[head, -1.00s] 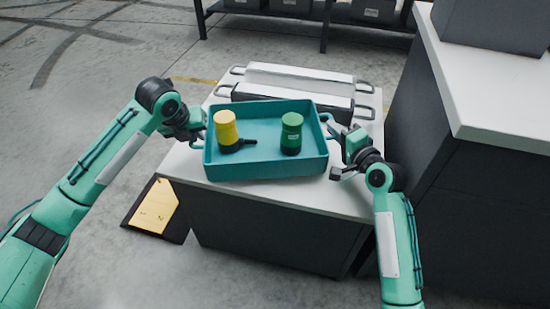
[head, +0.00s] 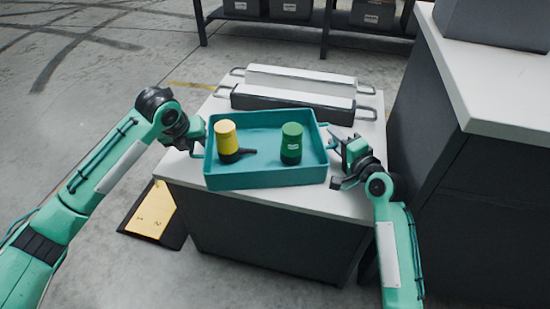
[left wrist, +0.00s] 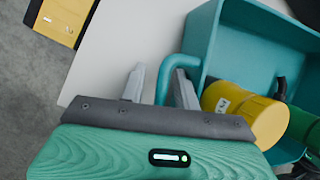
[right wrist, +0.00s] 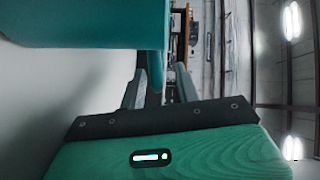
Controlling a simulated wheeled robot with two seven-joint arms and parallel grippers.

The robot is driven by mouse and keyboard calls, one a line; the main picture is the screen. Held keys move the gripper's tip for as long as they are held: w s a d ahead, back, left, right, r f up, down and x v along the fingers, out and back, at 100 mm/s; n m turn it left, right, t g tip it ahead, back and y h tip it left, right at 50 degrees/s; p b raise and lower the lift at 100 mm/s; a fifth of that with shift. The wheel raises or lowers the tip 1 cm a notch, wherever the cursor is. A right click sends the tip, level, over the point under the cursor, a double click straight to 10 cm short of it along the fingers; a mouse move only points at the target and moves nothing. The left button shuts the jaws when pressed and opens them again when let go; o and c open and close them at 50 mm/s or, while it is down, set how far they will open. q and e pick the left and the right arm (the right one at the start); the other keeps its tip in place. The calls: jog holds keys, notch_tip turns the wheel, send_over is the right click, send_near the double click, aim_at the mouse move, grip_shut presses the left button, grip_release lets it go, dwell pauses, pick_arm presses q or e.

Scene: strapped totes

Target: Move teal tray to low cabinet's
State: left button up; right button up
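The teal tray (head: 262,178) is at the front part of the low white-topped cabinet (head: 345,203), seemingly resting on it. It holds a yellow canister (head: 226,137), a green canister (head: 291,140) and a dark tool (head: 235,155). My left gripper (head: 199,136) is at the tray's left handle; in the left wrist view, its fingers (left wrist: 155,85) stand apart with the handle (left wrist: 165,78) between them. My right gripper (head: 336,160) is at the right handle; in the right wrist view, its fingers (right wrist: 161,88) are apart, with a teal bar (right wrist: 153,88) between.
A taller white-topped counter (head: 490,85) stands close on the right, bearing a grey box (head: 495,22). A dark rack (head: 265,20) with bins is behind. A yellow-and-black mat (head: 153,212) lies on the floor.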

jog(key=shift+s, duration=0.2)
pick_arm(q)
jog(key=v, duration=1.2)
pick_arm(e)
jog(key=v, duration=1.1)
jog(key=shift+s+d+r, duration=0.1)
jog(key=shift+s+d, duration=0.05)
jog(key=shift+s, duration=0.15)
